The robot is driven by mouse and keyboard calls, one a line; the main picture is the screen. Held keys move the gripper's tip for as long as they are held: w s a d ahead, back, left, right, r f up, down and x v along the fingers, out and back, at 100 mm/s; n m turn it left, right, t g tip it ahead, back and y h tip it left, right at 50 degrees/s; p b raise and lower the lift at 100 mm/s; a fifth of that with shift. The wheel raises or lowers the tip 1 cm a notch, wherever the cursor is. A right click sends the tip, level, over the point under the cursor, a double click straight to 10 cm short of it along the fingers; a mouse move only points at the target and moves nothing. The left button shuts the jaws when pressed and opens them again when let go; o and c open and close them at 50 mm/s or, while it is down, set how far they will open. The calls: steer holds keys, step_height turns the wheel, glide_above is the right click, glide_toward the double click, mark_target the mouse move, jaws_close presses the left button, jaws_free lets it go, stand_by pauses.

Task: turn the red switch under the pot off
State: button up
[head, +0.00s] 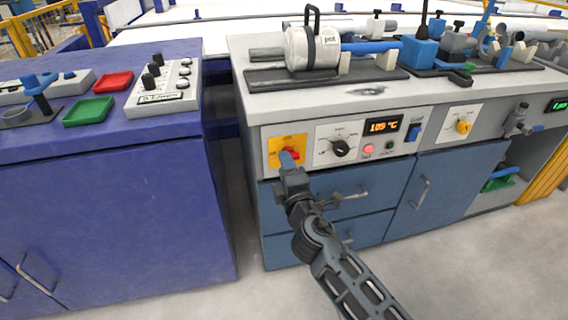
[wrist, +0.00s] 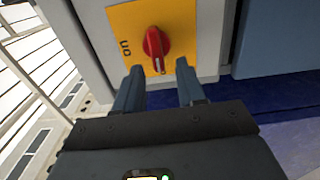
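The red switch (wrist: 155,44) is a rotary knob on a yellow plate (wrist: 178,18) on the front panel of the grey bench. In the wrist view "on" is printed on the plate, left of the knob. In the head view the switch (head: 289,154) is partly hidden by my gripper (head: 288,158), below the white pot (head: 313,47). In the wrist view my gripper (wrist: 160,72) is open, its two fingers apart. The fingertips are close to the knob, one to each side of its lower end; contact cannot be told.
Right of the switch are a black dial (head: 341,148), an orange display (head: 384,126) reading about 105 °C, a blue rocker switch (head: 415,132) and a yellow knob (head: 463,127). Blue drawers with a handle (head: 350,193) lie below. A purple cabinet (head: 110,220) stands left across a narrow gap.

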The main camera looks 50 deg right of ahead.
steer(key=v, duration=0.6)
steer(key=shift+b, duration=0.3)
steer(key=s+a+f+m+y, duration=0.1)
steer(key=s+a+m+y, duration=0.25)
steer(key=s+a, duration=0.55)
steer(key=s+a+f+m+y, duration=0.2)
steer(key=s+a+y, duration=0.35)
steer(key=s, duration=0.85)
steer(key=s+a+r+m+y, duration=0.1)
steer(key=s+a+r+m, duration=0.1)
steer(key=s+r+m, duration=0.55)
step_height(320, 180, up, 18)
steer(key=s+n+p, duration=0.1)
steer(key=p, duration=1.6)
steer(key=shift+s+a+n, duration=0.15)
steer(key=shift+a+n, duration=0.05)
steer(key=shift+n, duration=0.1)
steer(key=shift+f, duration=0.15)
